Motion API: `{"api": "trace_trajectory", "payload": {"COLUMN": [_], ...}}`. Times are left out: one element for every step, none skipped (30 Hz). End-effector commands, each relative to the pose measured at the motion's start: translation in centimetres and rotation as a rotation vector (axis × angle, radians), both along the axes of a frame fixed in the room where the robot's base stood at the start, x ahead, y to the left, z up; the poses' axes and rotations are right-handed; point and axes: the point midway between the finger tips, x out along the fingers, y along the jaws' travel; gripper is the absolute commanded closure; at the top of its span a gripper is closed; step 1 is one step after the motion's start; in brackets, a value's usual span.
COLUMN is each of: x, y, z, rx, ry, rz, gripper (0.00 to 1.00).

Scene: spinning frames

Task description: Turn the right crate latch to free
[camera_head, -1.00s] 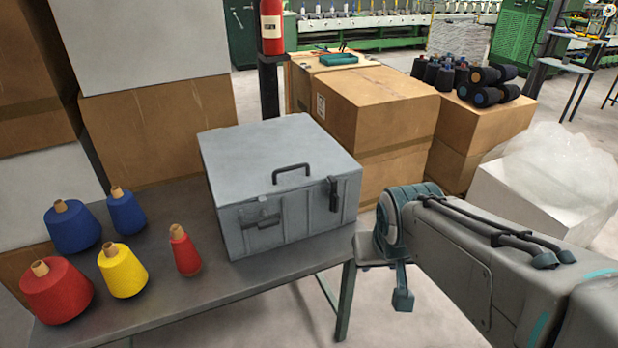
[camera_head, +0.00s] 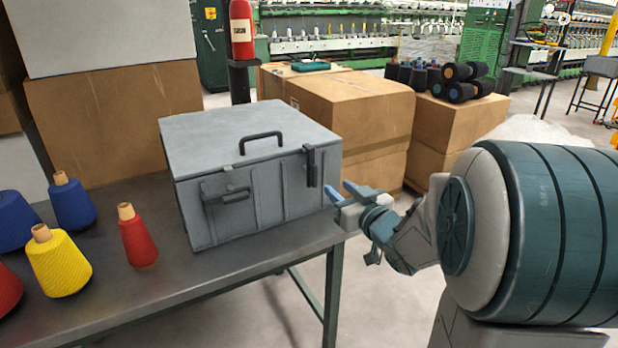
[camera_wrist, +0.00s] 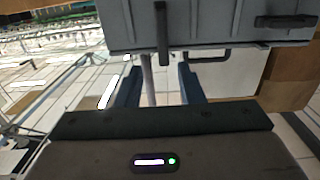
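The grey crate (camera_head: 225,140) stands shut on the table, with a dark carry handle (camera_head: 261,140) on its lid. The right latch (camera_head: 312,166) is a dark bar standing upright at the front right; it also shows in the wrist view (camera_wrist: 162,35). The left latch (camera_head: 228,195) lies level; it shows at the top right of the wrist view (camera_wrist: 285,20). My gripper (camera_head: 340,192) is just right of the crate's front right corner in the head view. Its two fingers are apart and empty in the wrist view (camera_wrist: 160,85), with the right latch ahead between them, apparently not touched.
Red (camera_head: 138,236), yellow (camera_head: 58,262) and blue yarn cones stand on the dark table (camera_head: 190,290) left of the crate. Cardboard boxes (camera_head: 355,110) stand behind. A red extinguisher (camera_head: 242,30) is at the back.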

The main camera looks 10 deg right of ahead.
Motion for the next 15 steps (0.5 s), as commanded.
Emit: {"api": "trace_trajectory", "payload": {"x": [0.1,0.1,0.3,0.5,0.8,1.2,1.6,2.1,2.8,3.4,4.0,4.9,5.5,6.1,7.0], "y": [0.1,0.1,0.2,0.3,0.4,0.6,0.7,0.9,1.1,1.3,1.5,1.8,2.0,2.2,2.5], "z": [-0.3,-0.3,-0.2,-0.2,-0.2,-0.2,-0.2,-0.2,-0.2,-0.3,-0.2,-0.3,-0.3,-0.3,-0.3], "rx": [0.005,0.008,0.009,0.01,0.01,0.01,0.009,0.01,0.01,0.01,0.01,0.011,0.011,0.01,0.01], "ry": [-0.01,-0.014,-0.017,-0.018,-0.019,-0.019,-0.019,-0.019,-0.019,-0.018,-0.019,-0.017,-0.017,-0.019,-0.018], "rz": [0.01,0.015,0.019,0.021,0.022,0.022,0.023,0.023,0.022,0.023,0.023,0.022,0.023,0.023,0.022], "gripper": [0.65,0.65,0.65,0.65,0.65,0.65,0.65,0.65,0.65,0.65,0.65,0.65,0.65,0.65,0.65]}}
